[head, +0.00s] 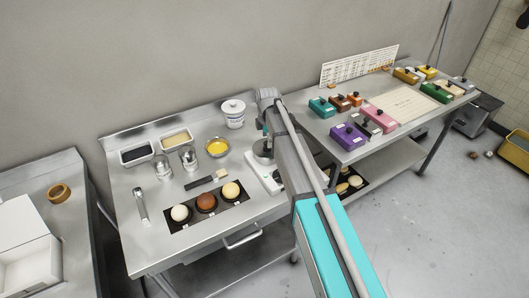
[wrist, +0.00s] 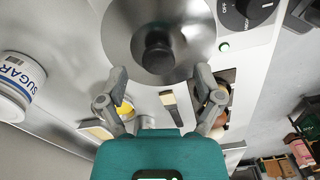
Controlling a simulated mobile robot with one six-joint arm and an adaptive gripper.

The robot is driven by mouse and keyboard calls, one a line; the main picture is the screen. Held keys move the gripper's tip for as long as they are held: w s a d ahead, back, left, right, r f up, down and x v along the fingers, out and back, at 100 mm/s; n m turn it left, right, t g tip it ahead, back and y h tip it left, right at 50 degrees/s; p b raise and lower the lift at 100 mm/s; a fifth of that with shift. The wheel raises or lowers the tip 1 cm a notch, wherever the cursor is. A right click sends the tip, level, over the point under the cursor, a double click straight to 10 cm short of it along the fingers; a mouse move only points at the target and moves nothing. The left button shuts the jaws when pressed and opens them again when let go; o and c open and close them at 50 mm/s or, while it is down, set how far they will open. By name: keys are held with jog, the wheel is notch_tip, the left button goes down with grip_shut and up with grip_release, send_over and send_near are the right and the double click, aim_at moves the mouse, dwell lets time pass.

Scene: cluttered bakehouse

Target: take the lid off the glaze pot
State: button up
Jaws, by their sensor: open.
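The glaze pot's round metal lid (wrist: 196,30) with a black knob (wrist: 158,50) fills the upper middle of the wrist view. The pot's body is hidden beneath it there. In the head view a metal pot (head: 262,158) stands on a white warmer (head: 262,173), partly hidden by my arm. My gripper (wrist: 160,80) is open and empty, its two fingers apart by the lid's near edge, with the knob beyond the gap between them in the picture. I cannot tell its height above the lid. In the head view my arm hides most of the gripper.
A white sugar pot (head: 234,118) stands behind the warmer. A bowl of yellow liquid (head: 217,148), a brush (head: 204,181) and a dark tray (head: 190,222) with three round pastries lie to the left. A black dial (wrist: 245,12) is beside the lid. Coloured boxes stand on the right table (head: 350,155).

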jog(key=shift+f+b, duration=0.9)
jog(key=shift+f, duration=0.3)
jog(key=shift+c, duration=0.2)
grip_shut()
jog(key=shift+r, duration=0.2)
notch_tip(320, 180, up, 3)
jog(key=p, duration=0.3)
jog(key=s+d+r+p, duration=0.3)
jog(key=s+r+p, duration=0.6)
jog(key=s, duration=0.4)
jog(key=shift+s+d+r+p, duration=0.25)
jog(key=shift+d+r+p, duration=0.15)
jog(key=shift+p, duration=0.15)
